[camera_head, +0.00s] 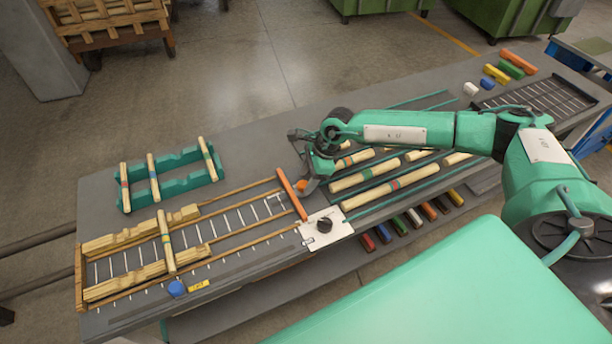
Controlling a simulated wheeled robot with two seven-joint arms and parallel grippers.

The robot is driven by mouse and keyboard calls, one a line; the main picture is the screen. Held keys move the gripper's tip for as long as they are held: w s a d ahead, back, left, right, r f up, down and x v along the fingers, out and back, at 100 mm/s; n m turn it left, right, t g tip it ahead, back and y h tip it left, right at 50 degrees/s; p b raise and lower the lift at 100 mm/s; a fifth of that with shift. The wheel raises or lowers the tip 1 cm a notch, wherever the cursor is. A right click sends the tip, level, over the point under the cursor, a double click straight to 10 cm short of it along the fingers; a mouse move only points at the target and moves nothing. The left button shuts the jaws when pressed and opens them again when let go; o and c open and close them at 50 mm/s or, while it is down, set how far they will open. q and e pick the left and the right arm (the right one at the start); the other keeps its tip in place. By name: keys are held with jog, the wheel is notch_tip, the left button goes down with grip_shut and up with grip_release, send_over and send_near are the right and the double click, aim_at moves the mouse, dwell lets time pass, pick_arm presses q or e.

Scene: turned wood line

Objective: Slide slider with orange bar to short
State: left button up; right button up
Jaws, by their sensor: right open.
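The slider's orange bar (291,194) lies across the wooden rails at the right part of a measuring frame (172,222) with white tick lines. A white plate with a black knob (324,226) sits beside the bar's near end. My right gripper (308,180) is open, pointing down just right of the orange bar. A small orange piece (302,186) shows at its fingertips; I cannot tell whether they touch it. No readable "short" label shows. My left gripper is not in view.
A green rack (170,180) with striped sticks stands behind the frame. Several striped sticks (385,194) lie right of the white plate, below my right arm. Bare grey table (262,152) lies behind the rails.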

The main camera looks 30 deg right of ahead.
jog(key=shift+a+f, duration=0.2)
jog(key=shift+f, duration=0.4)
grip_shut()
jog(key=a+b, duration=0.1)
jog(key=a, duration=0.3)
jog(key=a+b, duration=0.1)
jog(key=a, duration=0.3)
jog(key=shift+w+a, duration=0.2)
jog(key=shift+a, duration=0.05)
jog(key=shift+r, duration=0.1)
jog(key=shift+c, duration=1.7)
grip_release()
jog(key=o, duration=0.3)
jog(key=shift+a, duration=0.15)
jog(key=shift+o, duration=0.2)
